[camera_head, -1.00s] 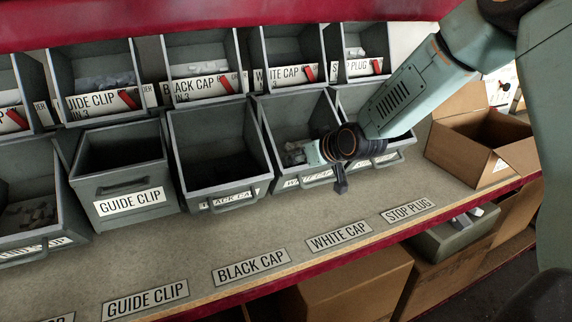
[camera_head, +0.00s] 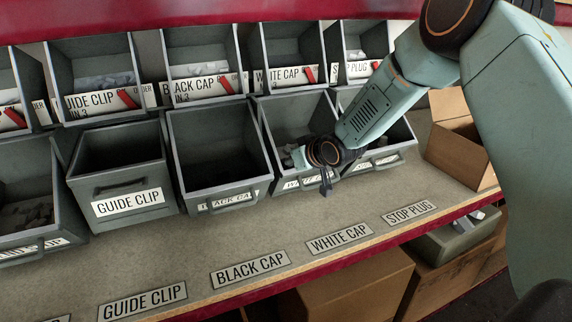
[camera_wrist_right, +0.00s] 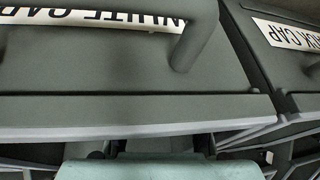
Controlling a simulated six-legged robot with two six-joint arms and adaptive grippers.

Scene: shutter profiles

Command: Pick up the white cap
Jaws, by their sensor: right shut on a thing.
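The white cap bin (camera_head: 284,118) stands in the lower row of grey bins, its front label partly covered by my arm. A few small pale pieces, the white caps (camera_head: 286,160), show at the bin's left inside. My right gripper (camera_head: 297,157) reaches down into this bin from the right. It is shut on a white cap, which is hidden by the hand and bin. In the right wrist view the bin's front (camera_wrist_right: 90,60) shows upside down with its label and handle, and the teal gripper body fills the bottom edge. My left gripper is not in view.
The black cap bin (camera_head: 214,118) is directly left of it, and the guide clip bin (camera_head: 125,150) further left. The stop plug bin (camera_head: 395,150) is on the right, behind my arm. Upper-row bins hang close above. The labelled shelf front (camera_head: 200,255) is clear. A cardboard box (camera_head: 460,158) stands right.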

